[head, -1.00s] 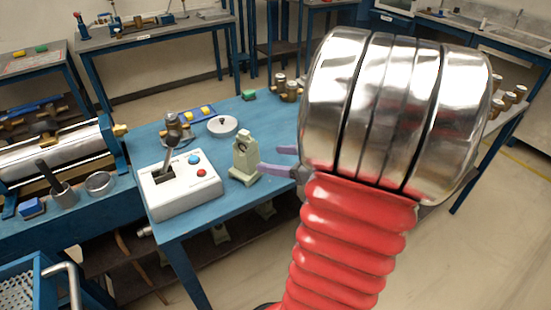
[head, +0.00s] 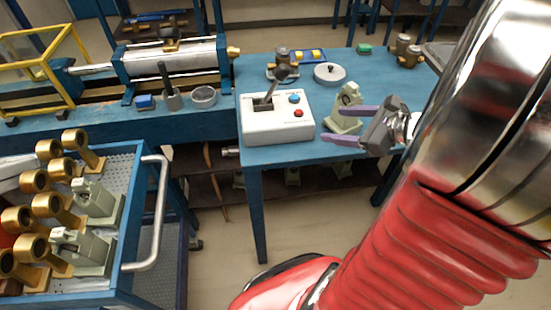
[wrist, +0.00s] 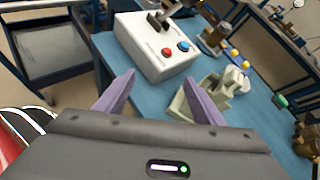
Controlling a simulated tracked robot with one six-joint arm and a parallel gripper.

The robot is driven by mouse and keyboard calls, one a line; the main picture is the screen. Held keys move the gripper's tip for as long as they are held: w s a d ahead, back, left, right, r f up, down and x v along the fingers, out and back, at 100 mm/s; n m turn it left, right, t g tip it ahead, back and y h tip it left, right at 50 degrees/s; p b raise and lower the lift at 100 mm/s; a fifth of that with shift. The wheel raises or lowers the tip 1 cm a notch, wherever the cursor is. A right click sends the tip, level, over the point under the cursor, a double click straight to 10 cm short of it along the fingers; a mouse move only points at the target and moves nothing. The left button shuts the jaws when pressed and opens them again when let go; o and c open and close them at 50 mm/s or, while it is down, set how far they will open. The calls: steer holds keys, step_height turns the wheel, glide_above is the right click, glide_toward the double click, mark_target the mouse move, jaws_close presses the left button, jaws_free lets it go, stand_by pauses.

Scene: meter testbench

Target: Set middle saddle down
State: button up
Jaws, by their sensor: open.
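A pale green saddle (head: 346,112) stands on the blue table, just right of the white control box, in the head view. It also shows in the wrist view (wrist: 214,98), partly hidden by the right finger. My gripper (head: 331,125) is open, with its two purple fingers apart and nothing between their tips. In the head view the fingers overlap the saddle's lower part. In the wrist view the gripper (wrist: 159,77) has the saddle beside and beyond its right finger. I cannot tell whether that finger touches it. Two more pale green saddles (head: 97,204) (head: 83,253) are on the cart.
The white control box (head: 277,120) with a lever and red and blue buttons stands left of the gripper. A round grey disc (head: 330,73) and brass fittings (head: 407,52) are behind. A blue cart (head: 127,255) holds several brass pieces. The table's front edge is close by.

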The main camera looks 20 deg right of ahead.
steer(key=s+a+n+g, duration=0.3)
steer(key=a+n+g, duration=0.3)
steer(key=a+n, duration=0.85)
steer(key=s+a+r+n+h, duration=0.4)
steer(key=a+n, duration=0.3)
steer(key=n, duration=0.7)
steer(key=shift+s+a+r+t, duration=0.3)
steer(key=shift+s+r+t, duration=0.15)
steer(key=shift+r, duration=0.45)
